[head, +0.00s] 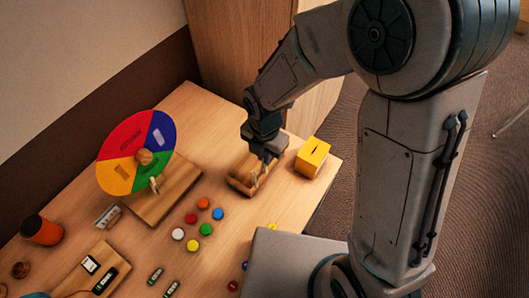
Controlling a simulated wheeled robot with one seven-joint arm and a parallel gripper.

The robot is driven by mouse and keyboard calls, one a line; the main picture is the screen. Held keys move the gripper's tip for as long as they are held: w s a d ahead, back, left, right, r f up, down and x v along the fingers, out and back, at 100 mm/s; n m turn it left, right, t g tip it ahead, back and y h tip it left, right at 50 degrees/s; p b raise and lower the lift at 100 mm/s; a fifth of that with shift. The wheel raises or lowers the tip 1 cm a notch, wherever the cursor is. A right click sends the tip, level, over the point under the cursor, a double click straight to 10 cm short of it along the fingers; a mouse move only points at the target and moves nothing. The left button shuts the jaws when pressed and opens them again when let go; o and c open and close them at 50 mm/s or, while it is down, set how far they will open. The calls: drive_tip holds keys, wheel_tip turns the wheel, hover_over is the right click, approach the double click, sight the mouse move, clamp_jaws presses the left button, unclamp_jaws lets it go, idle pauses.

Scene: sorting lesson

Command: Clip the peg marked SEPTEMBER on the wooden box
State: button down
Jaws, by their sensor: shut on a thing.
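My gripper (265,158) is at the brown wooden box (240,179) near the back right of the table, pointing down. It is shut on a small, pale wooden piece (257,178) that looks like a peg, at or just over the box. I cannot tell whether the piece touches the box, and no marking on it can be read. The far part of the box is hidden behind my gripper. Another pale peg (154,185) stands at the lower edge of the coloured wheel (124,142); its marking is not readable either.
A yellow slotted box (312,157) stands close right of the wooden box. The wheel's wooden base (178,190) is to the left. Several coloured discs, including a green one (206,229), lie in front. An orange cup (42,230) with a dark top is at far left.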

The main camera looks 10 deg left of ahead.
drive_tip(key=shift+f, duration=0.15)
drive_tip(key=shift+f+b, duration=0.45)
drive_tip(key=shift+f, duration=0.05)
drive_tip(key=shift+f, duration=0.15)
drive_tip(key=c, duration=1.5)
unclamp_jaws()
